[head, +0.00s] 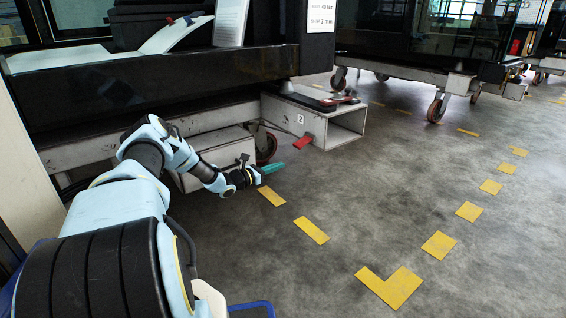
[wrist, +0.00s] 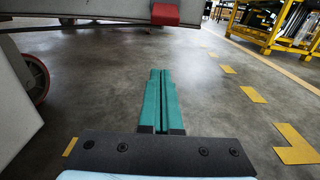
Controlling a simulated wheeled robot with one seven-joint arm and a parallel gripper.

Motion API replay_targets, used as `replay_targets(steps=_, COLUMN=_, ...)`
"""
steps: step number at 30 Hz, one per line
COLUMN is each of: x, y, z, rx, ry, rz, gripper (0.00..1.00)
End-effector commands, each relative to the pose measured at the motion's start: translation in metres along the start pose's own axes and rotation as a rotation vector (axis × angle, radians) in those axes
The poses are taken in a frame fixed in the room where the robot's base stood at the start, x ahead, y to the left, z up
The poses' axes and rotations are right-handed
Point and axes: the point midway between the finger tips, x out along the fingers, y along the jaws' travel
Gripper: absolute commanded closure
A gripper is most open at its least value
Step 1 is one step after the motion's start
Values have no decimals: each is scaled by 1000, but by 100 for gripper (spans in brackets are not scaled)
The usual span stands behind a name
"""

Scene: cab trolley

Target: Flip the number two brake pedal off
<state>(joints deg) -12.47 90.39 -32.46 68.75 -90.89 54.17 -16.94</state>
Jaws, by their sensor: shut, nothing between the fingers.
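The red brake pedal (head: 303,141) sticks out from the side of the grey box-shaped housing marked 2 (head: 345,127), low on the trolley. It also shows as a red block at the top middle of the wrist view (wrist: 165,14). My gripper (head: 281,166) has teal fingers that lie together, with nothing between them. In the head view the fingers are below and left of the pedal, close above the floor. In the wrist view my gripper (wrist: 160,72) points forward, with its tips below the pedal in the picture and a visible gap between them.
A red caster wheel (head: 265,147) stands left of the pedal; the wheel also shows at the left of the wrist view (wrist: 30,75). Yellow floor marks (head: 311,230) run across open grey floor to the right. A yellow rack (wrist: 285,22) stands far off.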

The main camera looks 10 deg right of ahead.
Motion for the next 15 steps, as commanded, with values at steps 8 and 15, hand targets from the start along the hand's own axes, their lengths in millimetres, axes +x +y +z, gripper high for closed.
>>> replay_targets(steps=8, x=53, y=-2, z=-5, rx=3, ry=-1, rz=-3, gripper=100)
replay_targets(steps=15, x=93, y=-2, z=-4, rx=3, ry=-2, rz=-2, gripper=100)
